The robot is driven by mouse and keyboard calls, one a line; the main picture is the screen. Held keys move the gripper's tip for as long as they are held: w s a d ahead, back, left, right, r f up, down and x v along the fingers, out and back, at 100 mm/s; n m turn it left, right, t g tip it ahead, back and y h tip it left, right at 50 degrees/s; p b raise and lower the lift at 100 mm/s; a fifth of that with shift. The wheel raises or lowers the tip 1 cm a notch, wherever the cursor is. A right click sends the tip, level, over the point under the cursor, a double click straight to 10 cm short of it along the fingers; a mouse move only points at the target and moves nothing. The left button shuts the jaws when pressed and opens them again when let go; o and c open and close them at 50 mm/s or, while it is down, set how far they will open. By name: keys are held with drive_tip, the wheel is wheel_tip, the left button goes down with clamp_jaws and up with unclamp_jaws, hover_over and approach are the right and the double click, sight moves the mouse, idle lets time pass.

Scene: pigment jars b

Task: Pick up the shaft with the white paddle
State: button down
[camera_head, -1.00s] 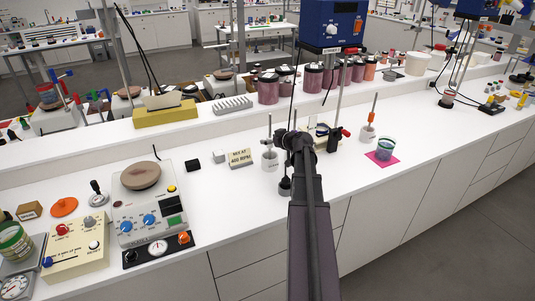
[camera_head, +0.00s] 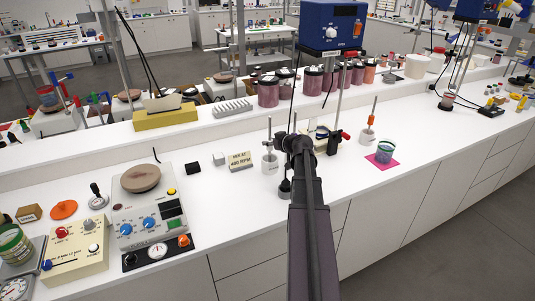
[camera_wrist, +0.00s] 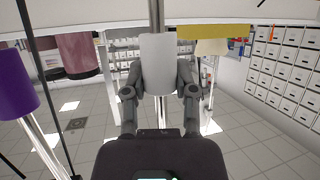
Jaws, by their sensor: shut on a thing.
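In the head view my gripper (camera_head: 290,145) is over the bench, and my own arm hides most of the held piece. A white cup (camera_head: 269,164) with an upright shaft stands just left of the gripper. Another white cup (camera_head: 366,136) to the right holds a shaft with an orange part (camera_head: 370,121).
A blue-headed stirrer (camera_head: 332,25) stands behind the gripper. A beaker (camera_head: 386,151) sits on a pink mat (camera_head: 382,162) to the right. The white bench (camera_head: 445,125) has free room at the right.

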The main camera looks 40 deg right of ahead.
sight(270, 117)
drive_tip(key=shift+r, duration=0.15)
wheel_tip(270, 117, up, 10)
drive_tip(key=p, duration=1)
drive_tip(key=shift+s+f, duration=0.1)
drive_tip(key=shift+f, duration=0.1)
idle(0.7)
